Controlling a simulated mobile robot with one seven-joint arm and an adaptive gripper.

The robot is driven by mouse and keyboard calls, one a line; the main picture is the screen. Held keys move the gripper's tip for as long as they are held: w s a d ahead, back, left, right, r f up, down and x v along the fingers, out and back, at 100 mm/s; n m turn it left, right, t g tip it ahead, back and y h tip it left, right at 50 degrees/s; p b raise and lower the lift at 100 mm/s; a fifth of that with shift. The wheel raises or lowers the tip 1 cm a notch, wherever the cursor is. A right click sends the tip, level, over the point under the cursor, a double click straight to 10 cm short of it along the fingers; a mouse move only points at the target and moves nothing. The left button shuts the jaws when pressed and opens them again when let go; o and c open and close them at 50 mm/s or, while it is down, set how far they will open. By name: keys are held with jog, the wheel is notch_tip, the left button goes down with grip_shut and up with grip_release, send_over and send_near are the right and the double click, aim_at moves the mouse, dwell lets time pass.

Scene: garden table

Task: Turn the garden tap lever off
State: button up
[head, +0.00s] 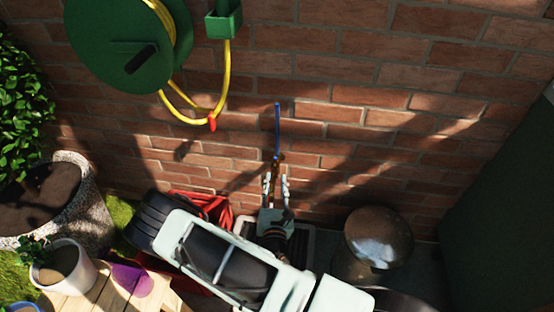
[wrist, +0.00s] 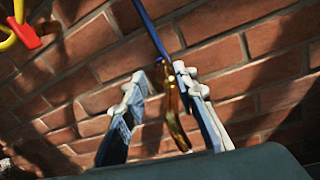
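The garden tap has a brass body (head: 277,159) on the brick wall, near the middle of the head view. Its long blue lever (head: 277,128) points straight up in that view, in line with the wall. In the wrist view the blue lever (wrist: 151,28) runs up and left from the brass body (wrist: 174,98). My gripper (head: 276,180) is just below the tap, open, with one finger on each side of the brass spout. In the wrist view the fingertips (wrist: 166,76) stand apart around the brass. I cannot tell whether either finger touches it.
A green hose reel (head: 115,45) with a yellow hose (head: 226,80) hangs at upper left. Its red end (head: 212,124) is left of the lever. A metal bin (head: 379,237), a red crate (head: 222,210) and a wooden table (head: 105,290) stand below. The wall right of the lever is clear.

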aim_at(275, 159)
jog(key=w+b, duration=0.1)
jog(key=w, duration=0.2)
jog(key=w+b, duration=0.1)
jog(key=w, duration=0.6)
jog(key=shift+w+d+f+b, duration=0.1)
jog(key=shift+w+f+b, duration=0.2)
jog(key=shift+b, duration=0.1)
jog(key=shift+r, duration=0.1)
grip_shut()
